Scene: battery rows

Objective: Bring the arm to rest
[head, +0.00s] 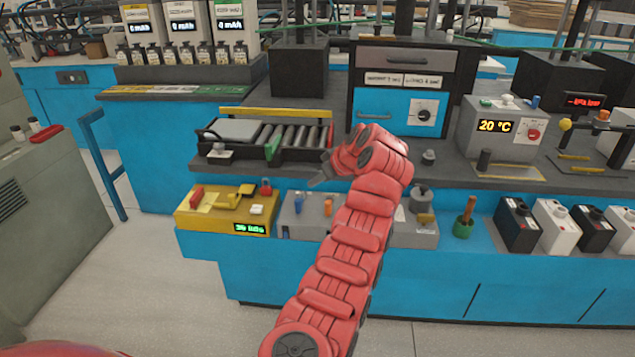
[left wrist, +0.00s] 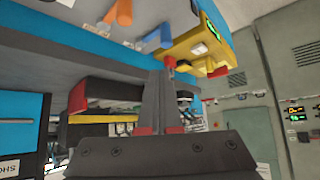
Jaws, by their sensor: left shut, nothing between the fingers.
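My red left arm (head: 345,240) rises from the bottom middle of the head view and bends over the front of the bench. Its left gripper (head: 320,178) points left, in front of the roller tray; the arm's wrist partly hides it. In the left wrist view the two dark fingers (left wrist: 163,98) are together, with nothing between them. My right gripper is in neither view.
The gripper is near the roller tray (head: 225,155), the yellow device (head: 215,222) and the grey block with blue and orange knobs (head: 305,228). Black and white batteries (head: 517,226) stand at right. The floor (head: 150,285) at front left is clear.

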